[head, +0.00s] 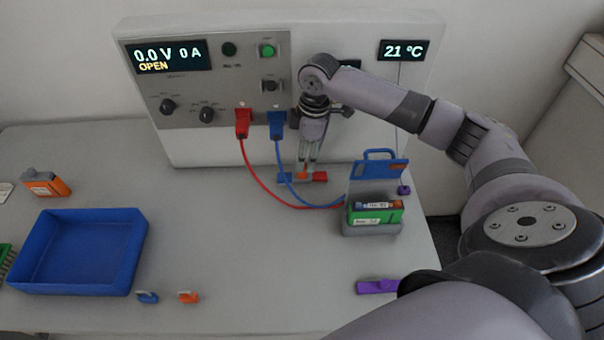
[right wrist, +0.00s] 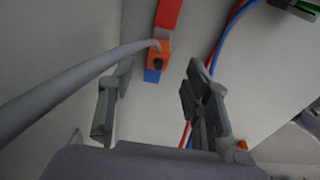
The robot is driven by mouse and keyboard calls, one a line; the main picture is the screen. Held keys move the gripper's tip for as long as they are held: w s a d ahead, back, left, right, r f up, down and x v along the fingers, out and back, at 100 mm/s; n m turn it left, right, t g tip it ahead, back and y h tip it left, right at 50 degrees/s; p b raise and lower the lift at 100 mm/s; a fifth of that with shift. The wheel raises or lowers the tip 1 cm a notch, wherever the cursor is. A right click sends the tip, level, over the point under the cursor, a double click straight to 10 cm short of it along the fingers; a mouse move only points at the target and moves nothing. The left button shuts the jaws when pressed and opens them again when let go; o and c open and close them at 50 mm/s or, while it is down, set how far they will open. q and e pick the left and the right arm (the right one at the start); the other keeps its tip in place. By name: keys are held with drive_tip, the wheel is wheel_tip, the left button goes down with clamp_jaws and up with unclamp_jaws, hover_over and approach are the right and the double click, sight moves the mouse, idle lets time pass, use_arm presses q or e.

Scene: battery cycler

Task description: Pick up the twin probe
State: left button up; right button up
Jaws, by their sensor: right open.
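What looks like the twin probe is a small orange block (right wrist: 157,53) with a thick grey cable, lying across a bar with a red end (right wrist: 169,14) and a blue end (right wrist: 152,76). In the head view the red end (head: 320,177) shows on the table before the cycler, below my right gripper (head: 309,158), which partly hides the block. In the right wrist view my right gripper (right wrist: 160,82) is open, its fingers apart, with the block beyond and between the tips. Nothing is held. My left gripper is out of view.
The cycler (head: 225,152) stands close behind, with red (head: 242,123) and blue (head: 277,124) plugs. Their leads run right to a grey holder (head: 371,229) with a green battery. A blue tray (head: 75,248) is at left. The table's middle front is mostly clear.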

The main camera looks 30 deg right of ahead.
sight(302, 174)
drive_tip(key=f, duration=0.1)
drive_tip(key=f+p, duration=0.1)
drive_tip(key=f, duration=0.2)
drive_tip(key=shift+w+a+f+p, duration=0.2)
drive_tip(key=shift+w+f+p, duration=0.05)
drive_tip(key=shift+p, duration=0.05)
drive_tip(key=shift+f, duration=0.3)
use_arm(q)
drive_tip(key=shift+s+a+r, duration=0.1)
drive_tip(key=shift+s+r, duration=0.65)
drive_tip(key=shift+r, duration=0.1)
use_arm(e)
drive_tip(key=shift+c, duration=0.4)
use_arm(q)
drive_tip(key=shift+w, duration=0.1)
use_arm(e)
clamp_jaws()
drive_tip(key=shift+r, duration=0.1)
